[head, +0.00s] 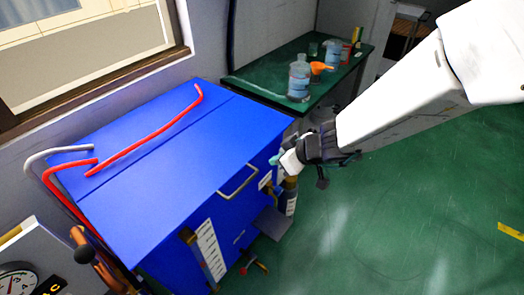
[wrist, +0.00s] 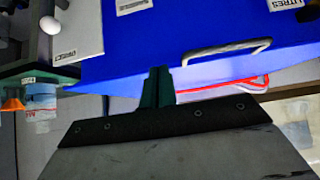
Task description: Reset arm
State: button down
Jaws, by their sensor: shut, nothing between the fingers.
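My arm reaches in from the upper right of the head view. My gripper (head: 276,160) is beside the front right part of the blue cabinet (head: 190,160), near its metal handle (head: 238,182). I cannot tell whether it touches the cabinet. In the wrist view my gripper (wrist: 158,85) shows its dark green fingers together, with nothing between them. The blue cabinet (wrist: 200,45) and its handle (wrist: 222,50) lie beyond the fingers there.
A green-topped table (head: 262,82) behind the cabinet holds bottles (head: 299,78) and an orange funnel (head: 320,68). Red pipes (head: 150,135) run over the cabinet's top. A gauge (head: 18,282) is at lower left. Green floor (head: 410,220) at right is clear.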

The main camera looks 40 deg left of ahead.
jog(key=shift+d+f, duration=0.3)
jog(key=shift+d, duration=0.6)
jog(key=shift+d+f, duration=0.3)
jog(key=shift+d, duration=0.55)
jog(key=s+d+r+m+g+h, duration=0.2)
jog(key=s+d+r+m+g, duration=0.45)
jog(key=d, duration=0.55)
jog(key=s+d+r+m+t+h, duration=0.2)
jog(key=d+r+m, duration=0.2)
jog(key=d, duration=0.9)
jog(key=s+d+r+m+t+h, duration=0.2)
jog(key=d+r, duration=0.4)
jog(key=d, duration=0.7)
jog(key=s+d+r+m+t+h, duration=0.3)
jog(key=s+d+r+m+t, duration=0.1)
jog(key=d, duration=0.9)
notch_tip(320, 180, up, 2)
jog(key=shift+s+d+m, duration=0.2)
jog(key=shift+m, duration=0.65)
